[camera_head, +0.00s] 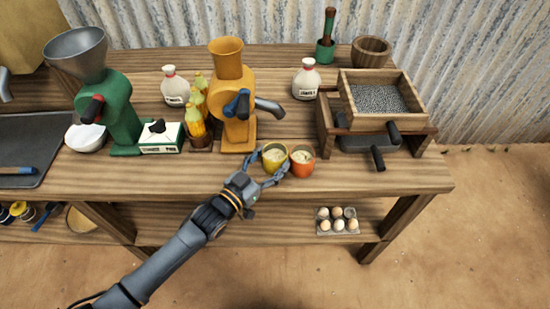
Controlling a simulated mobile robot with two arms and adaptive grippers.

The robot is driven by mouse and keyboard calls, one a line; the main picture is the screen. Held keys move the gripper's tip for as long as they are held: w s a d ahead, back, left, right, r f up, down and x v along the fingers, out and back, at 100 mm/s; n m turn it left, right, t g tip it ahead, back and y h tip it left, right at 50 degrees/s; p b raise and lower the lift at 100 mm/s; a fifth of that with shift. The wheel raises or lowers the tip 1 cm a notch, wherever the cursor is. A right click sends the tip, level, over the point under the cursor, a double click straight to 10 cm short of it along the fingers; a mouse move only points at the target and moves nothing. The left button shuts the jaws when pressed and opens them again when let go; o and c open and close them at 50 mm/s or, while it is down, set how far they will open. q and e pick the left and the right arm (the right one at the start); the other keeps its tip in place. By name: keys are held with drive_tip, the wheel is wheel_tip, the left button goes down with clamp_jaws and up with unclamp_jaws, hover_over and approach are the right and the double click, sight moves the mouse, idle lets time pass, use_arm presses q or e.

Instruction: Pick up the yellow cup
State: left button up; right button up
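The yellow cup (274,160) stands upright near the front edge of the wooden table (360,183), with pale contents inside. My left gripper (270,163) reaches it from the front left. Its two fingers are spread, one at the cup's left side and the other at its front right, close to the orange cup. I cannot tell whether either finger touches the yellow cup. My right gripper is not in view.
An orange cup (301,163) stands just right of the yellow cup. A yellow-orange grinder (237,133) with a crank stands behind left, with bottles (196,130) beside it. A wooden sifter box (345,115) is at right. Eggs (337,226) sit on the lower shelf.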

use_arm(q)
drive_tip(key=c, duration=0.6)
drive_tip(key=shift+c, duration=0.2)
